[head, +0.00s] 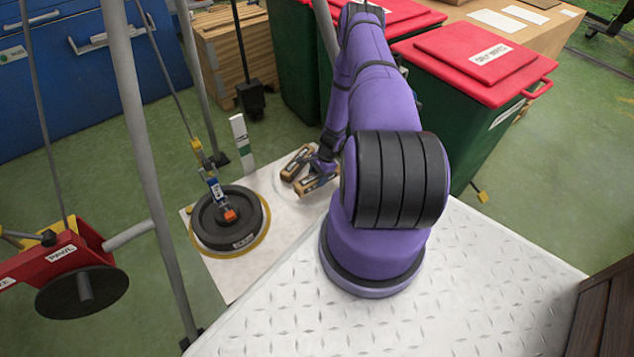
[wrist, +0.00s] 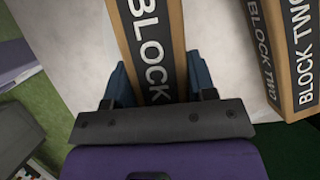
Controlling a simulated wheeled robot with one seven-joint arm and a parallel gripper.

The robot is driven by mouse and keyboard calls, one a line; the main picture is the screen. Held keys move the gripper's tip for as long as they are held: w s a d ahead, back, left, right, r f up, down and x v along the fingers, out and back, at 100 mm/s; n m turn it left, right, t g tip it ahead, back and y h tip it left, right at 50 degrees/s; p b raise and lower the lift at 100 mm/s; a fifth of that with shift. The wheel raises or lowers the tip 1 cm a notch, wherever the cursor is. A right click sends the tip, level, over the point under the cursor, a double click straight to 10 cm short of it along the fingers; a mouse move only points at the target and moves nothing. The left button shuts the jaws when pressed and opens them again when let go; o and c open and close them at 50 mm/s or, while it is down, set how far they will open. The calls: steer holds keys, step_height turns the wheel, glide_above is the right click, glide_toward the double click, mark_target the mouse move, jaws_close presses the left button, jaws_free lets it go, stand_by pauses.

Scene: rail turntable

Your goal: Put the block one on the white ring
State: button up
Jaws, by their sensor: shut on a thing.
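My gripper (head: 324,164) is shut on a long wooden block with a black label (head: 314,184). In the wrist view this block (wrist: 150,45) lies between the blue fingers (wrist: 160,82); its label reads "BLOCK", with the rest cut off. The other block, labelled "BLOCK TWO" (wrist: 297,60), is to its right in the wrist view and apart from it. In the head view block two (head: 297,162) lies left of and behind the held block. The white ring (head: 280,196) is a faint pale circle on the board, partly hidden by the blocks. I cannot tell whether the held block touches the board.
A black round weight (head: 229,222) stands on a yellow ring (head: 262,243) on the pale board (head: 228,283), with an orange-tipped hook hanging over it. A white-and-green post (head: 242,140) stands behind. Grey tripod legs (head: 150,190) rise at left. Red-lidded green bins (head: 475,85) stand behind my arm.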

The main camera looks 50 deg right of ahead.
steer(key=shift+w+d+f, duration=0.1)
steer(key=shift+f, duration=0.8)
steer(key=shift+w+d+f, duration=0.1)
steer(key=shift+f, duration=0.8)
steer(key=shift+a, duration=0.1)
steer(key=o, duration=1.1)
steer(key=shift+f, duration=0.1)
steer(key=shift+c, duration=0.2)
steer(key=shift+v, duration=3.9)
